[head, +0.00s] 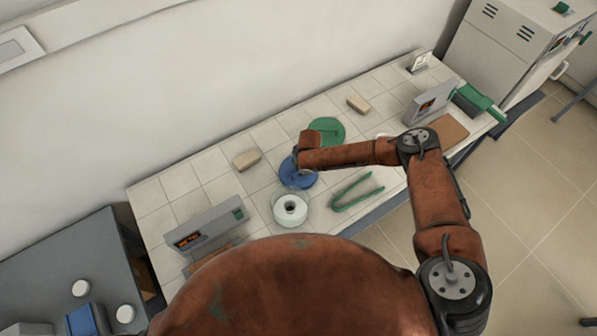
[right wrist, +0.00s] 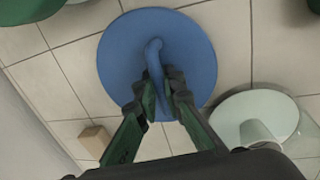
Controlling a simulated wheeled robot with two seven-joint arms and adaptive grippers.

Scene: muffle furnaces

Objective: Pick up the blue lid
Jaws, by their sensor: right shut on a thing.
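The blue lid (head: 297,176) is a round disc on the white tiled bench, near its middle in the head view. In the right wrist view the blue lid (right wrist: 115,60) fills the upper middle, with a curved blue handle across it. My right gripper (right wrist: 163,92) has its two green fingers on either side of that handle and is shut on it. In the head view my right arm reaches in from the right and hides the fingers and part of the lid. I cannot tell whether the lid touches the bench. My left gripper is not in view.
A green lid (head: 328,129) lies just behind the blue one. A white round vessel (head: 280,217) stands in front, and green tongs (head: 356,193) lie to the right. Tan blocks (head: 247,159) and a grey controller (head: 207,231) are also on the bench (head: 152,197).

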